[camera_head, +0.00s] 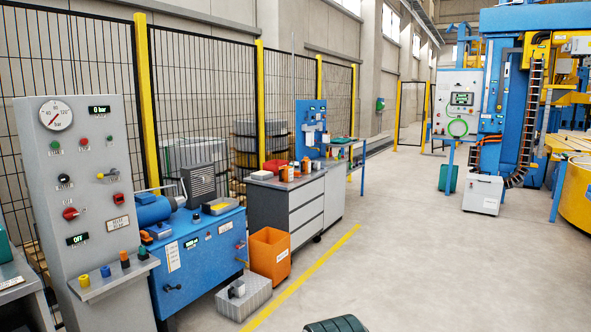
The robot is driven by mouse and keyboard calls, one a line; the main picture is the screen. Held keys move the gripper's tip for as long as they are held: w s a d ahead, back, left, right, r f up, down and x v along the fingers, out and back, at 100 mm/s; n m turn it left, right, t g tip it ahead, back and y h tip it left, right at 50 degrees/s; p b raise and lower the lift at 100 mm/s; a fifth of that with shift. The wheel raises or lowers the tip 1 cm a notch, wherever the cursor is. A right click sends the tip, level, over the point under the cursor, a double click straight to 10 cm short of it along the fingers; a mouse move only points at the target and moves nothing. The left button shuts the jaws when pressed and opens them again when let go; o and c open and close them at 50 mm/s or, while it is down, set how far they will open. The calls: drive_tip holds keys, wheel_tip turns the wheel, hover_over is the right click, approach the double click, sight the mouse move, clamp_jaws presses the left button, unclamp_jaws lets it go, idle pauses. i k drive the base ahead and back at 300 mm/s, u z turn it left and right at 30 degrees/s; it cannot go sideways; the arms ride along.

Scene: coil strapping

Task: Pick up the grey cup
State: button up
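I cannot pick out a grey cup for certain. A small grey and dark item (237,289) sits on a low grey ribbed block (243,300) on the floor, but it is too small to tell what it is. Several small items, including orange-and-white bottles (287,172), stand on the grey drawer workbench (296,212), and no cup is clear among them. My gripper is not in view.
An orange bin (270,254) stands before the workbench. A blue machine (195,258) and a grey control panel (84,190) fill the left. A white box (483,195) stands far right. The floor (420,260) at centre right is clear.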

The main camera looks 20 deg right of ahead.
sight(315, 165)
drive_tip(key=z, duration=0.1)
drive_tip(key=i, duration=0.45)
drive_tip(key=z, duration=0.65)
drive_tip(key=i, duration=1.8)
drive_tip(key=z, duration=0.65)
drive_tip(key=i, duration=3.2)
drive_tip(key=u, duration=0.45)
drive_tip(key=i, duration=1.7)
drive_tip(key=u, duration=1.05)
drive_tip(key=i, duration=1.5)
drive_tip(key=u, duration=0.45)
